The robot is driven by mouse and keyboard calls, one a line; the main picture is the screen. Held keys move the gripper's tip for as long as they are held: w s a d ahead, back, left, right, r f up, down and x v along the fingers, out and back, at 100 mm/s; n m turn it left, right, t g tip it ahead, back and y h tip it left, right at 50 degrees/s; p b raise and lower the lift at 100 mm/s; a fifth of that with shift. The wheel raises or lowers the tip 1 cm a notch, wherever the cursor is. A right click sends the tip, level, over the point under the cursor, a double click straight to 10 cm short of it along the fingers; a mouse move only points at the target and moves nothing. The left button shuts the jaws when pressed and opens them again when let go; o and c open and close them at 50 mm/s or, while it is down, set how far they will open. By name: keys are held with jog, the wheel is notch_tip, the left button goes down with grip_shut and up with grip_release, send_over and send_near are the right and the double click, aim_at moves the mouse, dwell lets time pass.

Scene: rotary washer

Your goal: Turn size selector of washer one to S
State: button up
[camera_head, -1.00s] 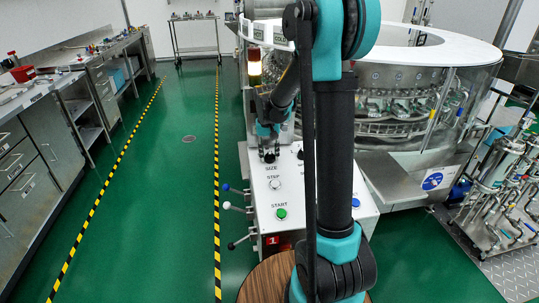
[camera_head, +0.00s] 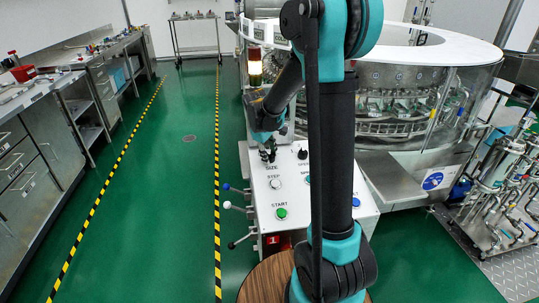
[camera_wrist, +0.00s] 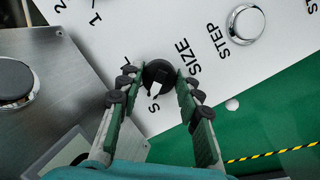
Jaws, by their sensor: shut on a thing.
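The size selector is a small black round knob (camera_wrist: 158,72) on the white washer panel (camera_wrist: 207,20), beside the printed word SIZE in the wrist view. A white pointer mark on the knob points down toward the printed S. An L label, partly hidden, lies at the upper left of the knob. My gripper (camera_wrist: 163,77) has one finger on each side of the knob and is shut on it. In the head view my gripper (camera_head: 267,152) is at the panel just above the SIZE label; the knob is hidden there.
The STEP button (camera_head: 275,183) and green START button (camera_head: 281,213) lie nearer on the panel. Another black knob (camera_head: 303,154) stands right of my gripper. Levers (camera_head: 237,207) stick out left of the panel. A signal lamp (camera_head: 254,68) and the washer drum (camera_head: 400,100) stand behind.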

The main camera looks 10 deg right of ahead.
jog(key=shift+n, duration=0.8)
jog(key=o, duration=1.1)
jog(key=shift+o, duration=0.2)
jog(key=v, duration=1.2)
jog(key=shift+s, duration=0.25)
jog(key=shift+a+f, duration=0.1)
